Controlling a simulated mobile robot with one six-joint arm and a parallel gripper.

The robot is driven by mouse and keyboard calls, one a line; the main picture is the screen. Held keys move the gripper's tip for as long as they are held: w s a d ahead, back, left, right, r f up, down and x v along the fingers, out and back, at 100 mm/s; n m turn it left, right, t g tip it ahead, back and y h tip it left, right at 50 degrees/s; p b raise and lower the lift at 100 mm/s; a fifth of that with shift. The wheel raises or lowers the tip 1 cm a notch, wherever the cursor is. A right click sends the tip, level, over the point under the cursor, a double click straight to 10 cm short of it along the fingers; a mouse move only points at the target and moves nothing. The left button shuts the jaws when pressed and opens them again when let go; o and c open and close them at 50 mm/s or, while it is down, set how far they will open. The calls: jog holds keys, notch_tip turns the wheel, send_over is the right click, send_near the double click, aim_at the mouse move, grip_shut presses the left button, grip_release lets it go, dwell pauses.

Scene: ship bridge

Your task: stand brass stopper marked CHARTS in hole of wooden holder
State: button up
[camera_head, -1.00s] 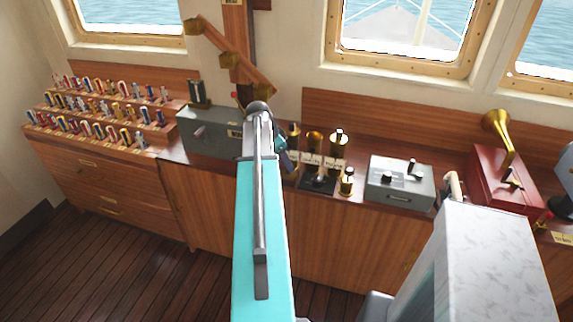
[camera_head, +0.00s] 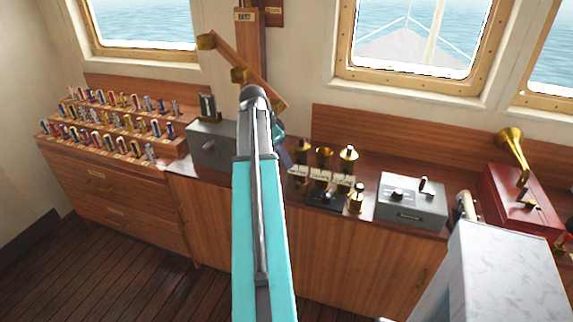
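Brass fittings stand in a group on the counter just right of my arm: a left one (camera_head: 300,153), a middle cup-like one (camera_head: 323,156) and a right one with a rounded top (camera_head: 348,157). Small pale labels (camera_head: 320,174) are in front of them, too small to read, so I cannot tell which piece is marked CHARTS. A separate brass piece (camera_head: 356,200) stands by a dark plate (camera_head: 326,199). I cannot make out the wooden holder with certainty. My gripper is mostly hidden behind my arm; a dark part (camera_head: 280,144) shows beside it, left of the brass group.
A grey box with a lever (camera_head: 412,205) and a red box with a brass horn (camera_head: 515,205) stand to the right. Another grey box (camera_head: 210,147) is left of my arm. A stepped wooden rack (camera_head: 165,150) holds several coloured pieces at far left. Windows line the wall.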

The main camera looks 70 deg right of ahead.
jog(key=shift+w+a+r, duration=0.15)
jog(key=shift+w+r, duration=0.05)
jog(key=shift+r, duration=0.4)
dwell(0.5)
